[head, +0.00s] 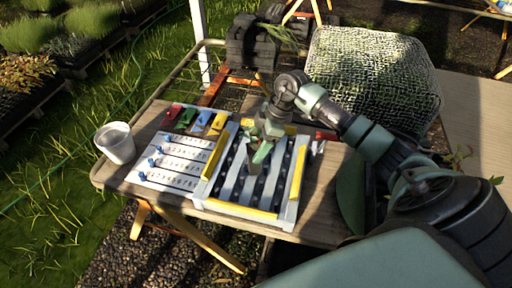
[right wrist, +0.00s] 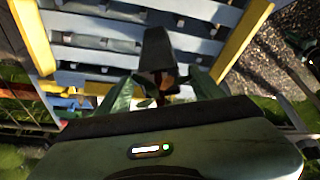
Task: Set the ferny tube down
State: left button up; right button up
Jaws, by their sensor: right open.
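A dark, square-sided tube (right wrist: 157,48) shows in the right wrist view against the slatted rack (right wrist: 88,24), with brown at its near end. I take it for the ferny tube, but no fern leaves show clearly on it. My right gripper (right wrist: 160,92) is open, one green finger on each side of the tube's near end. I cannot tell whether the fingers touch it. In the head view my right gripper (head: 260,158) is over the middle of the rack (head: 240,207), and the arm hides part of it. My left gripper is not in view.
A numbered white board (head: 172,163) with blue pegs lies left of the rack. A white cup (head: 116,142) stands at the table's left edge. Coloured clips (head: 200,122) lie behind the board. A mesh-covered block (head: 372,80) and black pots (head: 250,45) stand behind.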

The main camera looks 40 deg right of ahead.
jog(key=b+v, duration=0.1)
jog(key=v, duration=1)
jog(key=shift+b, duration=0.4)
